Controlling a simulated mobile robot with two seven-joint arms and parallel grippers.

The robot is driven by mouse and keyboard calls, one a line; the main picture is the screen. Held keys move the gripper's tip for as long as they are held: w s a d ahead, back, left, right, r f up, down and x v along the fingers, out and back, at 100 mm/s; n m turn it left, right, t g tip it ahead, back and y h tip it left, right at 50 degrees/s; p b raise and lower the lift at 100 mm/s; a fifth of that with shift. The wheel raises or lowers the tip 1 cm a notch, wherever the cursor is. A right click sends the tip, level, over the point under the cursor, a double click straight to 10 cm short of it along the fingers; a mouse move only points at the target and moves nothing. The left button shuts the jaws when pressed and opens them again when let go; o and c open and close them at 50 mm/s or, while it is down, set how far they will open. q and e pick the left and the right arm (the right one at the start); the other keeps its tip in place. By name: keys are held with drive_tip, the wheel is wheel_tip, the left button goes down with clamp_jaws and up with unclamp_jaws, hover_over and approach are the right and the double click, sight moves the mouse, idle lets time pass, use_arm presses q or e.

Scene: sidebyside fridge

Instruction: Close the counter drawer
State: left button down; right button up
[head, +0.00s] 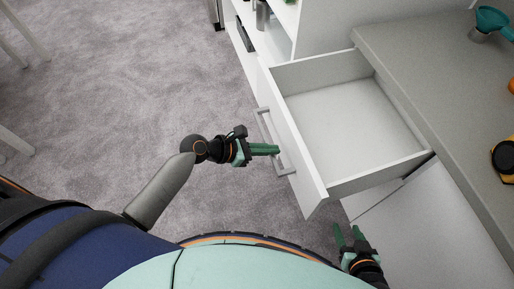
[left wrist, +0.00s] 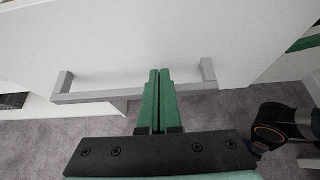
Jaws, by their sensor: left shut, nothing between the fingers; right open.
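The white counter drawer (head: 335,110) is pulled out from under the grey counter and looks empty inside. Its front panel (head: 290,140) faces left and carries a grey bar handle (head: 283,160). My left gripper (head: 278,150) is shut and empty, with its green fingertips at the handle. In the left wrist view the shut fingers (left wrist: 160,75) overlap the handle (left wrist: 100,96) and point at the drawer front (left wrist: 130,35). I cannot tell whether they touch it. My right gripper (head: 349,232) is open and empty, below the drawer's near corner, beside the white cabinet front.
The grey countertop (head: 430,80) holds a teal funnel-like item (head: 490,20), an orange object and a dark yellow-topped item (head: 503,155) at the right. White open shelves (head: 270,35) stand behind the drawer. The grey carpet (head: 130,70) to the left is clear, apart from white furniture legs at the far left.

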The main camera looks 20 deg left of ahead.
use_arm(q)
drive_tip(key=shift+x, duration=1)
use_arm(e)
drive_tip(key=shift+f, duration=0.2)
